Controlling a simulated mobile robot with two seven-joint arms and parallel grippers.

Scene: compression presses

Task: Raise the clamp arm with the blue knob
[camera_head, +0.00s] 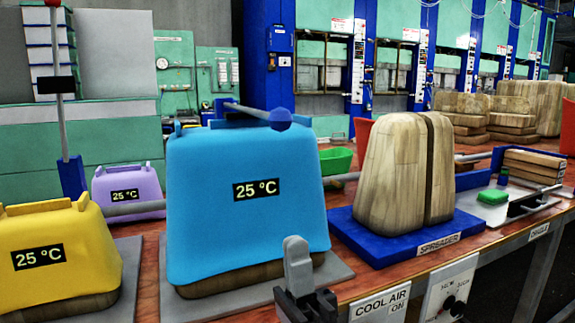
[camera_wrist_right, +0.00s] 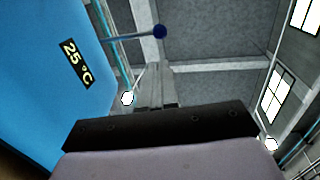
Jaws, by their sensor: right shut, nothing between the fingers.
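The clamp arm (camera_head: 246,109) with the blue knob (camera_head: 281,119) lies nearly flat over the top of the blue cover (camera_head: 205,170), its knob end pointing right and towards me. The cover is marked 25 °C and sits on a wooden form. The blue knob also shows at the top of the right wrist view (camera_wrist_right: 160,31), apart from my gripper. My right gripper (camera_head: 297,246) is shut and empty in front of the cover's lower right corner, well below the knob. My left gripper is not in view.
A yellow cover (camera_head: 65,225) and a purple cover (camera_head: 128,180) stand to the left, near an upright clamp arm (camera_head: 57,110) with a red knob. A wooden form (camera_head: 390,170) on a blue spreader base (camera_head: 380,242) stands right. Space above the blue knob looks free.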

